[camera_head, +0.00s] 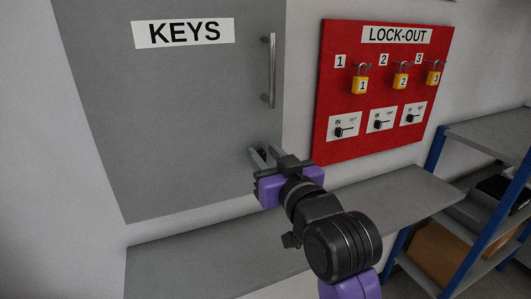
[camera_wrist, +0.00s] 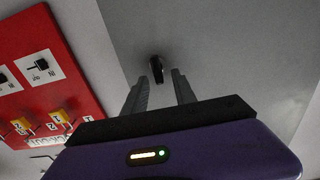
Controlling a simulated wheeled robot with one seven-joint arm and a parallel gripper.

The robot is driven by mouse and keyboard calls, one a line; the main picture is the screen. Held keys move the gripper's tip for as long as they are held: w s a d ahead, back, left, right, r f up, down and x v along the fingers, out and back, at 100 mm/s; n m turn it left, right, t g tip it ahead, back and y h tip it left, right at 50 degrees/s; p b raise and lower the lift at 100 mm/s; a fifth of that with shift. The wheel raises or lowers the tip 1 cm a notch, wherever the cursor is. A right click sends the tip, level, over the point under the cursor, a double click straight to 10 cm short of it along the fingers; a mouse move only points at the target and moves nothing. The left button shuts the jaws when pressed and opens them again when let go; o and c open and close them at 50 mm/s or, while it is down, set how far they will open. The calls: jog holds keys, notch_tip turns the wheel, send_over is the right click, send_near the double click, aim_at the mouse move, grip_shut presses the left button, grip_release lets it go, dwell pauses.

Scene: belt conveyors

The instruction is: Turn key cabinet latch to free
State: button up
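The grey key cabinet (camera_head: 180,120) hangs on the wall with a "KEYS" label and a vertical bar handle (camera_head: 269,70) at its right edge. Its small black latch (camera_wrist: 156,69) sits low on the door near that edge; it also shows in the head view (camera_head: 262,152), partly hidden by my fingers. My gripper (camera_head: 262,155) is at the lower right of the door. In the wrist view my gripper (camera_wrist: 157,90) has its two grey fingers apart, one on each side of the latch, with a gap to each. I cannot tell whether the fingertips reach the latch's depth.
A red lock-out board (camera_head: 335,100) with yellow padlocks and small switches hangs to the right of the cabinet. A grey shelf (camera_head: 400,195) runs below. A blue-framed rack (camera_head: 435,150) stands at the right.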

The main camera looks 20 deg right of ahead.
grip_shut()
jog(key=shift+d+m, duration=0.1)
jog(key=shift+m, duration=0.3)
jog(key=m, duration=0.5)
jog(key=shift+d+f+m+p, duration=0.1)
jog(key=shift+d+m+p, duration=0.2)
jog(key=shift+d+p, duration=0.1)
jog(key=m, duration=0.3)
jog(key=f+m, duration=0.1)
jog(key=m, duration=0.3)
jog(key=d+m, duration=0.1)
jog(key=m, duration=0.3)
jog(key=shift+f, duration=0.25)
jog(key=shift+m, duration=0.4)
